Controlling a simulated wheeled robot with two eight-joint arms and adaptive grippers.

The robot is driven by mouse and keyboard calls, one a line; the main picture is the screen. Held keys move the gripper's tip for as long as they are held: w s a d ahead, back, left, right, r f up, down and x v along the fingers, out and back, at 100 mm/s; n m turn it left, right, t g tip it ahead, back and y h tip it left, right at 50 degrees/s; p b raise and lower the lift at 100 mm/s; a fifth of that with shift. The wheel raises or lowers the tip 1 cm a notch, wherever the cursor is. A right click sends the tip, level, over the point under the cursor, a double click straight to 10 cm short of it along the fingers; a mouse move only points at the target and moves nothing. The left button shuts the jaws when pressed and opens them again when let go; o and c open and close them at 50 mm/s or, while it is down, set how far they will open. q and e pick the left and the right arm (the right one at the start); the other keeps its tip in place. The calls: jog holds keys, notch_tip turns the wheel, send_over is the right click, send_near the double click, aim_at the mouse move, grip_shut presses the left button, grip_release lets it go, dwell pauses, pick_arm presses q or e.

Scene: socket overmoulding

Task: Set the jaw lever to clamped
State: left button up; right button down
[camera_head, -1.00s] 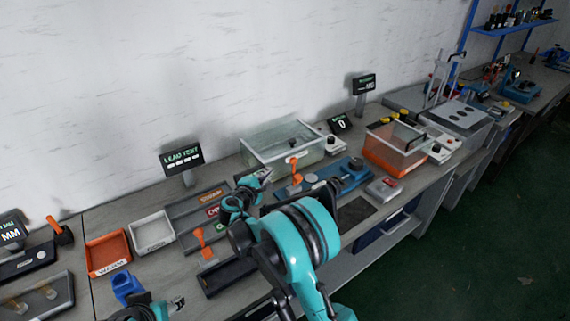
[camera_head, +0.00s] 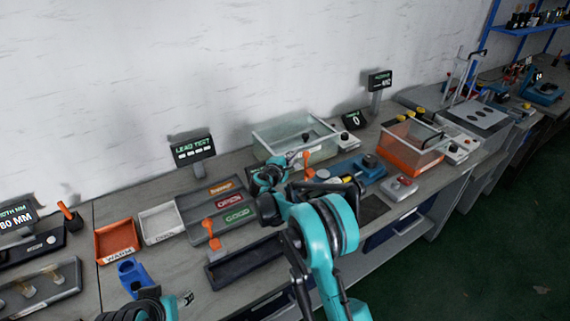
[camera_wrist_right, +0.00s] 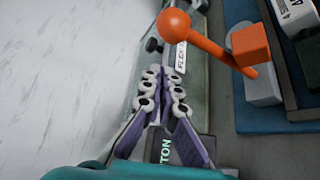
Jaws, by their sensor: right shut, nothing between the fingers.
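An orange lever with a round knob (camera_wrist_right: 205,35) rises from the blue fixture (camera_wrist_right: 238,88) in the wrist view. In the head view this lever (camera_head: 307,164) shows just right of my right gripper (camera_head: 291,157). My right gripper is shut and empty; in the wrist view its fingertips (camera_wrist_right: 163,84) lie below and left of the knob, apart from it in the picture. The fixture's blue base (camera_head: 347,171) is partly hidden by my right arm. My left gripper (camera_head: 185,299) is at the lower edge, low beside the bench; its opening is too small to judge.
A clear-walled tank (camera_head: 292,140) stands behind my right gripper. An orange-based clear box (camera_head: 407,158) is to the right. An orange bin (camera_head: 117,240) and a white bin (camera_head: 160,224) are at left.

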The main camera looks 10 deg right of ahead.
jog(key=shift+s+d+r, duration=0.35)
jog(key=shift+s+d, duration=0.05)
jog(key=shift+s, duration=0.25)
jog(key=shift+s+d+r, duration=0.3)
jog(key=shift+s+d, duration=0.1)
jog(key=shift+s, duration=0.2)
